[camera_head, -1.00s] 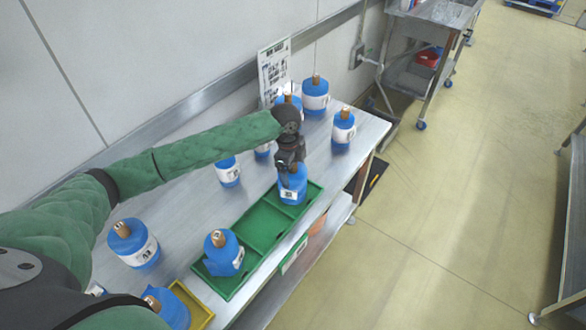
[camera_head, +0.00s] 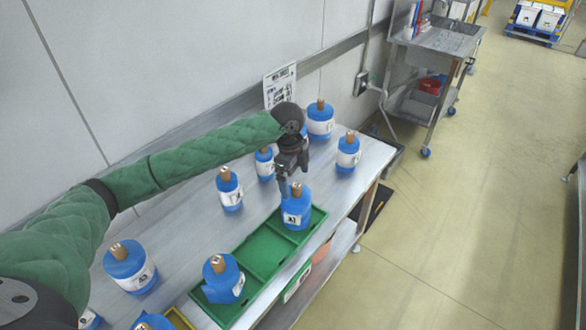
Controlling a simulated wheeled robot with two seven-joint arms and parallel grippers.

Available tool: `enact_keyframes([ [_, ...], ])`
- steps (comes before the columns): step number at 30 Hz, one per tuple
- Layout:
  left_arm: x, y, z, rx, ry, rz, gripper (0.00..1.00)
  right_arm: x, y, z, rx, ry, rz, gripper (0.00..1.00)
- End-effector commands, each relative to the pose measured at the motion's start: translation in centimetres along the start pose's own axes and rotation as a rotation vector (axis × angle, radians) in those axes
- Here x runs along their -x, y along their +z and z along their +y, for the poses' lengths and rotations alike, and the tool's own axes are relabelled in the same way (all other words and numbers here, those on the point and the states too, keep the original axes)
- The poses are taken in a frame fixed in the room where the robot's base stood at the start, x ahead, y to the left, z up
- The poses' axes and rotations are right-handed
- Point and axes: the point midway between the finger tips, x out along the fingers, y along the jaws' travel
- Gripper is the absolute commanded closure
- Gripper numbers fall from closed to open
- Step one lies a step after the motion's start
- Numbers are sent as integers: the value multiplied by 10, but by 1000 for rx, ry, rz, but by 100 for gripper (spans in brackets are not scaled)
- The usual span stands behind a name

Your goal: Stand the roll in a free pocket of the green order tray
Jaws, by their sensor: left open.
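The green order tray (camera_head: 264,253) lies along the front edge of the metal table. A blue roll (camera_head: 297,213) with a white label and a brown core stands upright in its far pocket. Another blue roll (camera_head: 224,282) stands in its near pocket, on a blue sheet or bag. The middle pocket is empty. My left gripper (camera_head: 287,190) is open just above the far-pocket roll, at its core's left side; I cannot tell whether it touches the core. My right gripper is not in view.
Several more blue rolls stand behind the tray, such as one near the back (camera_head: 320,119) and one at the near left (camera_head: 131,268). A yellow tray (camera_head: 180,318) is at the near end. A sign (camera_head: 280,86) leans at the wall.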

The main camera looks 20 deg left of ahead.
Motion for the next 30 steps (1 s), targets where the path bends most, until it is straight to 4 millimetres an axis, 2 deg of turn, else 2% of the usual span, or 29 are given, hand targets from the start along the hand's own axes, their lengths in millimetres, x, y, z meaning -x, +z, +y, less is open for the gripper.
enact_keyframes([
  [6, 30, 0, 0, 0, -3, -1, 0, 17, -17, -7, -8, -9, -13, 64],
  [12, 49, 0, -1, 0, -2, -1, 0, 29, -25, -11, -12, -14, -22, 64],
  [30, 54, 0, 0, 1, 0, 0, 0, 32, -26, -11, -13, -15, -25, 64],
])
